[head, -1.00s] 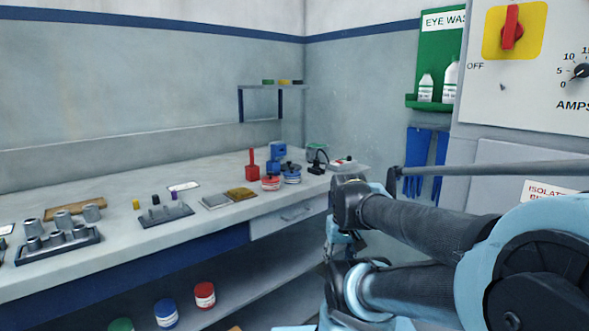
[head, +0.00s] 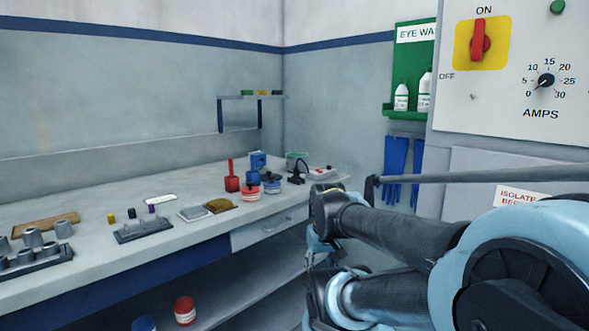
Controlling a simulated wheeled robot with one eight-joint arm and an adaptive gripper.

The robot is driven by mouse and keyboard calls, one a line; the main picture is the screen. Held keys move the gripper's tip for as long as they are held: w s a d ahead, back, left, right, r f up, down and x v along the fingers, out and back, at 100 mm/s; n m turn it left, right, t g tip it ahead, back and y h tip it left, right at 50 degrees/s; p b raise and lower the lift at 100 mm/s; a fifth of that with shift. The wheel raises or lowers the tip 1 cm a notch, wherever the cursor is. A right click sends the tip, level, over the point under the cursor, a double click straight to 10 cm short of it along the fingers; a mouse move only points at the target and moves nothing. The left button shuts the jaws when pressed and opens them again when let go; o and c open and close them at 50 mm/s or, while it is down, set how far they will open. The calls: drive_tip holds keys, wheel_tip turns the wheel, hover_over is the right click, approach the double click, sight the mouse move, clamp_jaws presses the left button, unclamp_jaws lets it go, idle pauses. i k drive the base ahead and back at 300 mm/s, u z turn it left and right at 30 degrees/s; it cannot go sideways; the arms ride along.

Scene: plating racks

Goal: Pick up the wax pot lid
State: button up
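I cannot make out for certain which thing is the wax pot lid. Small pots stand at the far right end of the bench (head: 190,239). My arm fills the lower right, folded, in front of the bench's right end. I cannot make out my gripper's fingers anywhere in the view.
A red block with a handle (head: 232,178) and a blue object (head: 258,160) stand near the pots. Metal pieces in a dark rack (head: 37,262) are at left. A red jar (head: 184,311) is on the lower shelf. A switch panel (head: 520,75) is at right.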

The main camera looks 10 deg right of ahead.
sight(264, 178)
drive_tip(key=u, duration=1.9)
drive_tip(key=k, duration=1)
drive_tip(key=z, duration=1.35)
drive_tip(key=i, duration=1)
drive_tip(key=u, duration=0.05)
